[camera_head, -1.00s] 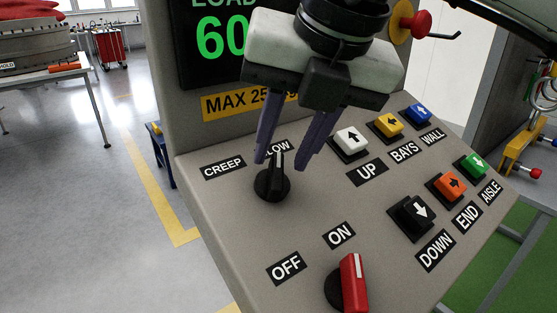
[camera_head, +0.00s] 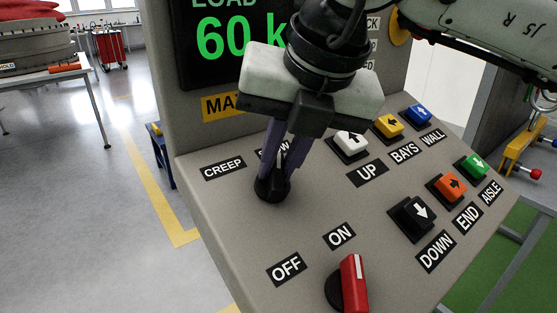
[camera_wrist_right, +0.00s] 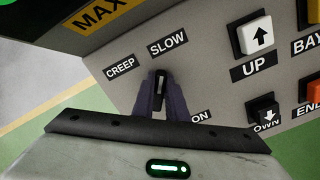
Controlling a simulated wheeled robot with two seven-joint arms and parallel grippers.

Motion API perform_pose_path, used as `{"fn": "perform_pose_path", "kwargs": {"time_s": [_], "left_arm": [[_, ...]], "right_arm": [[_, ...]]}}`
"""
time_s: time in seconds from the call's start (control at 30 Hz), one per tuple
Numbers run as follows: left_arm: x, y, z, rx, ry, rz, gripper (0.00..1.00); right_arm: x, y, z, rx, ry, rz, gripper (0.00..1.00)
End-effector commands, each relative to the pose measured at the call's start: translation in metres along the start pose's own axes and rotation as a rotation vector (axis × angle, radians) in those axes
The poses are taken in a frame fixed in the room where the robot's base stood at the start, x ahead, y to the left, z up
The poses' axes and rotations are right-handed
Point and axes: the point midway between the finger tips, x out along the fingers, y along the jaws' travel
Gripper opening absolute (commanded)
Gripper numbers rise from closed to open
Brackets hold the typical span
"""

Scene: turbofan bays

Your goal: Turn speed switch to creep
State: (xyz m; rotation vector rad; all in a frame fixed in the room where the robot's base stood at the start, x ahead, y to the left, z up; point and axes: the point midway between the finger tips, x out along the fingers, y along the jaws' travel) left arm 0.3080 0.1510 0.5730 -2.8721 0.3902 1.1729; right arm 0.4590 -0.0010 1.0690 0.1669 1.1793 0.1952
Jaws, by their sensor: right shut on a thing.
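The black speed switch (camera_head: 271,190) sits on the sloped grey panel, below the CREEP label (camera_head: 223,168) and the SLOW label, which my gripper partly covers in the head view. My right gripper (camera_head: 283,178) is shut on the switch's handle from above. In the right wrist view the handle (camera_wrist_right: 160,90) stands between the two purple fingers. It points toward the SLOW label (camera_wrist_right: 167,45), with the CREEP label (camera_wrist_right: 120,68) to its left. My left gripper is not in view.
The red-handled OFF/ON switch (camera_head: 352,285) is lower on the panel. Several arrow buttons, such as the white UP button (camera_head: 350,145) and black DOWN button (camera_head: 411,218), lie to the right. A display (camera_head: 225,38) stands above.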

Motion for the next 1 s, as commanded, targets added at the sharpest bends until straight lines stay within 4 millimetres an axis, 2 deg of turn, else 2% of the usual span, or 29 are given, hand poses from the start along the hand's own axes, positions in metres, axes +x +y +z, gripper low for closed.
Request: {"fn": "perform_pose_path", "kwargs": {"time_s": [0.37, 1.0], "left_arm": [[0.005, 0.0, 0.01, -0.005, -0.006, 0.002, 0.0], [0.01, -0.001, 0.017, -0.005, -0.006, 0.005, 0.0]], "right_arm": [[0.001, 0.002, 0.0, -0.168, -0.001, 0.008, 0.0], [-0.001, 0.01, -0.003, -0.764, -0.004, 0.033, 0.0]]}}
